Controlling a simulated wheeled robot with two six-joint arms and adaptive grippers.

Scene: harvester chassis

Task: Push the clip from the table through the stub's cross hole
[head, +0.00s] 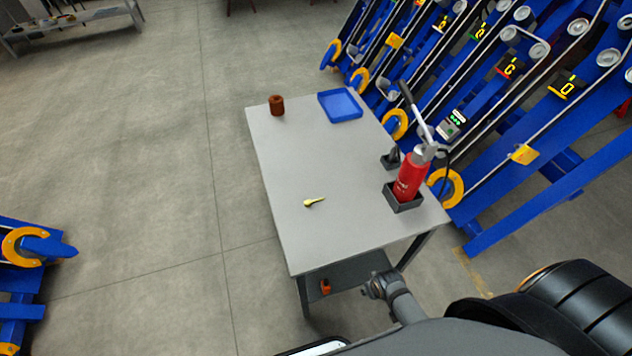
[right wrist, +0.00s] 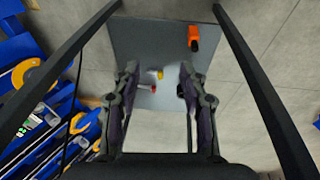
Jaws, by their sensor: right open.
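The clip (head: 314,202), small and yellow, lies flat on the grey table top (head: 290,170) in the head view, left of the red pump tool. My right gripper (head: 372,286) shows at the table's near side, low and apart from the clip. In the right wrist view its two fingers (right wrist: 158,85) are spread with nothing held between them. I cannot pick out the stub or its cross hole on the blue chassis (head: 490,140). My left gripper is not in view.
A red pump tool (head: 411,175) stands in a dark holder (head: 403,204). A blue tray (head: 340,105) and a brown cylinder (head: 277,106) sit at the table's far end. An orange object (head: 325,286) lies on the lower shelf (head: 350,270).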

